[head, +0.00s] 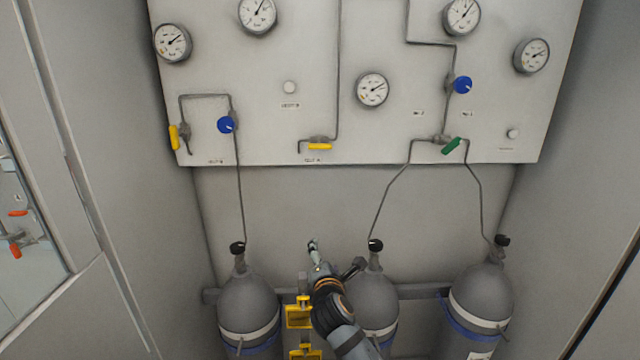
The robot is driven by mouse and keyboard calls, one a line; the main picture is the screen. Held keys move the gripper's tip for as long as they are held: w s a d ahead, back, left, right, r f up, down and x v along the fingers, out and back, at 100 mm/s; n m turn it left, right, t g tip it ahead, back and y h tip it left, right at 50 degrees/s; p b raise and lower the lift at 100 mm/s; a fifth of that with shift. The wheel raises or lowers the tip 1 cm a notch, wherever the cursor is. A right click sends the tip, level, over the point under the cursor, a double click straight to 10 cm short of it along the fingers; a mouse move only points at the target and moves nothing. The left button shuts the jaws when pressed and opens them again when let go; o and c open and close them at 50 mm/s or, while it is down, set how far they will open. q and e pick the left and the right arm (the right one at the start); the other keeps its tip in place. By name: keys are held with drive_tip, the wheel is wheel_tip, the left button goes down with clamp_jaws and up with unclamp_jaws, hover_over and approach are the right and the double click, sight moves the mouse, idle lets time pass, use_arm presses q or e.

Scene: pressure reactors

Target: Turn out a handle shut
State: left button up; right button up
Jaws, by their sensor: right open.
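A grey wall panel (270,120) carries several valve handles, with labels too small to read, so I cannot tell which one is out a. One yellow handle (174,137) at the panel's left edge points up and down. Another yellow handle (320,146) lies level at the lower middle, at the foot of a thin pipe. A green handle (452,146) is tilted at the lower right. My right gripper (336,256) is open and empty below the panel, apart from all the handles. My left gripper is out of view.
Two blue knobs (226,125) (462,85) and several round gauges (372,90) are on the panel. Grey cylinders (249,300) (482,295) stand below it along a rail (420,291). Yellow brackets (299,317) are beside my right arm. Grey walls close both sides.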

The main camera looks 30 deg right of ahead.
wheel_tip(320, 180, up, 14)
drive_tip(key=w+d+r+n+t+h, duration=0.1)
drive_tip(key=w+n+t+h, duration=0.25)
drive_tip(key=n, duration=0.35)
drive_tip(key=n+t, duration=0.2)
drive_tip(key=n, duration=0.2)
approach(320, 144)
drive_tip(key=p+x, duration=0.1)
drive_tip(key=x, duration=0.2)
drive_tip(key=p+x, duration=0.1)
drive_tip(key=x, duration=0.2)
drive_tip(key=p+x, duration=0.1)
drive_tip(key=x, duration=0.2)
drive_tip(key=shift+w+d+f, duration=0.15)
drive_tip(key=shift+w+d, duration=0.1)
drive_tip(key=shift+w, duration=0.15)
drive_tip(key=c, duration=1.2)
drive_tip(key=shift+o, duration=0.2)
drive_tip(key=shift+h, duration=0.25)
